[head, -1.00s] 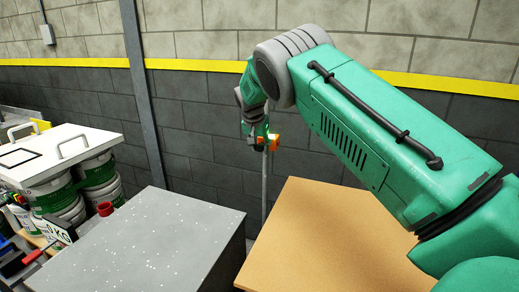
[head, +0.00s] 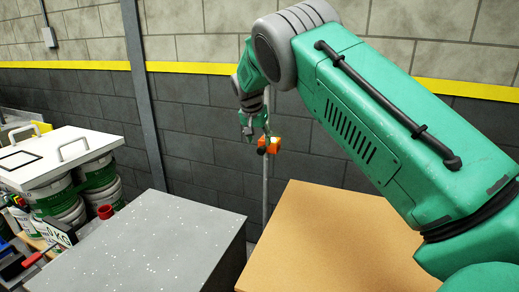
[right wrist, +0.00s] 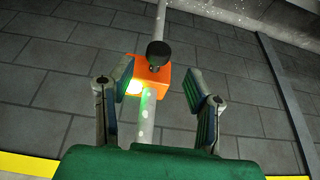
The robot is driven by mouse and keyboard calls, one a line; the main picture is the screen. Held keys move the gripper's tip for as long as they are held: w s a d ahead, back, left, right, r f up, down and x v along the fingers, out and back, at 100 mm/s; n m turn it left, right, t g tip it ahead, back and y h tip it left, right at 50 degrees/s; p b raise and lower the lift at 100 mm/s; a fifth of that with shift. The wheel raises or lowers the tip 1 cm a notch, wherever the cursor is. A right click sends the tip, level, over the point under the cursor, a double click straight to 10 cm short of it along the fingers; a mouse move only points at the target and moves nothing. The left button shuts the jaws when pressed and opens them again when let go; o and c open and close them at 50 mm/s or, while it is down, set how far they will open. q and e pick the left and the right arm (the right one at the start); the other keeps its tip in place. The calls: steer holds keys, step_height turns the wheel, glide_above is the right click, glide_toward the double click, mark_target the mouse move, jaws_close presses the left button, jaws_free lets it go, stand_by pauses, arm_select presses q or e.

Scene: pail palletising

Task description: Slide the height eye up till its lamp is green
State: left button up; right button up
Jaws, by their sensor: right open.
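The height eye (head: 271,145) is an orange block with a black knob (right wrist: 158,52), mounted on a thin upright grey pole (head: 265,190). In the right wrist view the orange block (right wrist: 150,72) lies between and beyond my spread fingers. A bright yellow-white glow shows at its left corner, with a green tint on the pole beside it; I cannot tell the lamp's colour for sure. My right gripper (head: 256,134) is open and empty, just up and left of the eye in the head view. My left gripper is out of view.
A speckled grey block (head: 165,240) and a tan board (head: 325,245) stand in front of the pole. White pails (head: 60,200) under a white lid panel (head: 55,155) stand at left. A block wall with a yellow stripe (head: 205,67) is behind.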

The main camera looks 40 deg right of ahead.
steer(key=v, duration=0.6)
steer(key=shift+a+r, duration=0.25)
steer(key=shift+r, duration=0.1)
steer(key=shift+s, duration=0.1)
steer(key=shift+d, duration=0.1)
steer(key=shift+f, duration=0.15)
